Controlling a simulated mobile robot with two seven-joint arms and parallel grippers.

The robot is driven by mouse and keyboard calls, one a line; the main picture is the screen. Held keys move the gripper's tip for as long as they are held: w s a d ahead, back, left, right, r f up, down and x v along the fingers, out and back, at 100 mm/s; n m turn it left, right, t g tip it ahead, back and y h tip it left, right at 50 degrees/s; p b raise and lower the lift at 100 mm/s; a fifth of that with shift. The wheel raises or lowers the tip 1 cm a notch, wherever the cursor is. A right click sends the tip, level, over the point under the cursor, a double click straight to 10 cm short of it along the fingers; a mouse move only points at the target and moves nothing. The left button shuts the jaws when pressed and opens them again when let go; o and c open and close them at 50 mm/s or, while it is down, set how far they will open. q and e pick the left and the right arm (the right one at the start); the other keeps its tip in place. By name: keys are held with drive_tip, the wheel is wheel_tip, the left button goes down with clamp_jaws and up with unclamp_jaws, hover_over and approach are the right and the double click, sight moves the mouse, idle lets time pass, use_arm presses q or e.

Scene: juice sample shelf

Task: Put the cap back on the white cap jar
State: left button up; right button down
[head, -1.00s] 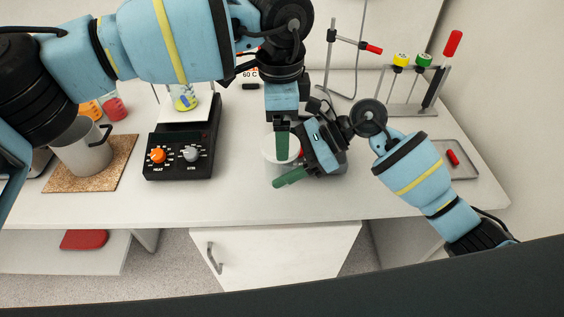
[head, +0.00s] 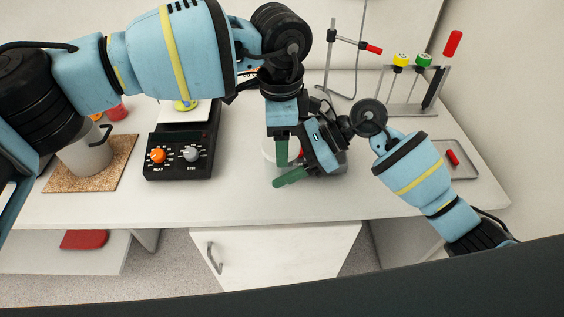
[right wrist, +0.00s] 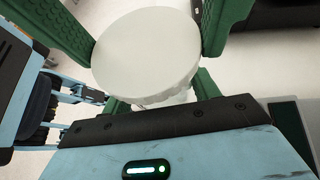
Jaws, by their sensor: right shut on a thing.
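The white cap jar (head: 267,150) stands on the bench, mostly hidden behind my two grippers. Its round white cap (right wrist: 147,52) fills the middle of the right wrist view, with a little of the jar's pale body below it. My right gripper (head: 282,170) is shut on the jar from the right, below the cap. My left gripper (head: 281,152) points down from above at the cap.
A black hotplate (head: 178,157) stands left of the jar, with a metal beaker (head: 84,155) on a cork mat (head: 117,170) beyond it. At the right are a rack (head: 412,108) with yellow and green caps and a grey tray (head: 468,171). The bench front is clear.

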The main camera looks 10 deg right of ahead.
use_arm(q)
drive_tip(key=m, duration=0.3)
idle(0.5)
drive_tip(key=o, duration=1.1)
drive_tip(key=shift+c, duration=0.2)
drive_tip(key=shift+r, duration=2.3)
